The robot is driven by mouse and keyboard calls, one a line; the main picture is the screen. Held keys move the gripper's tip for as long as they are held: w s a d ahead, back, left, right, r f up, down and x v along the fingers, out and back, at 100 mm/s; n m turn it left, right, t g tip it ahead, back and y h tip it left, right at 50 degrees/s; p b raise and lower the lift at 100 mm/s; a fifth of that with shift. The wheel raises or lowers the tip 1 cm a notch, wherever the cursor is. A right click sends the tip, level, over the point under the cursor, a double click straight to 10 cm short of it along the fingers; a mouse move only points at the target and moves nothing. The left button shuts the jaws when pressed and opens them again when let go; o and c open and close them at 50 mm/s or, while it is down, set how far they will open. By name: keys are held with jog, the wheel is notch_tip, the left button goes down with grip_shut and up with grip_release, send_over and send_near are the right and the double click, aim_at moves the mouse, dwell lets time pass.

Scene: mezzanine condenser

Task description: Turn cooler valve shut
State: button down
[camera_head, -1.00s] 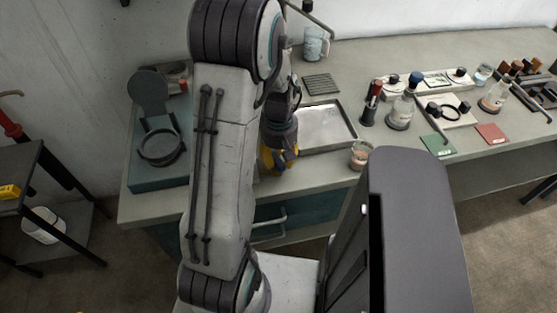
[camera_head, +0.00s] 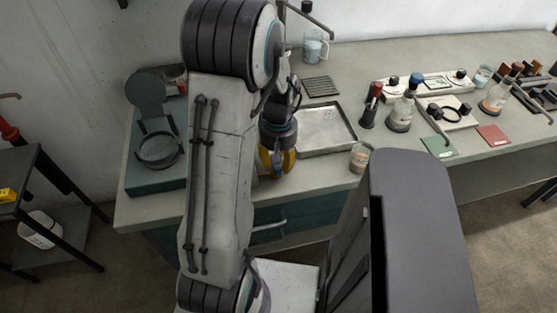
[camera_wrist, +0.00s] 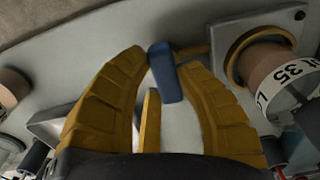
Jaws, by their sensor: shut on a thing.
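My gripper (camera_wrist: 163,68) fills the wrist view with its yellow fingers. Its fingertips are closed on a blue handle (camera_wrist: 166,76), which I take to be the cooler valve's. A brass-coloured stem (camera_wrist: 195,50) runs right from the handle towards a round copper-coloured fitting (camera_wrist: 265,66) with a white band marked "35". In the head view my gripper (camera_head: 277,164) is low over the bench's front edge, partly behind my arm. A little blue shows between its fingers there. The rest of the valve is hidden.
A teal unit with a round ring (camera_head: 158,184) stands left of my arm. Flasks and stands fill the bench's right side.

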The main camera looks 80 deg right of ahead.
jog(key=shift+f, duration=0.1)
jog(key=c, duration=0.8)
grip_release()
jog(key=shift+c, duration=0.2)
notch_tip(320, 180, up, 12)
dwell(0.6)
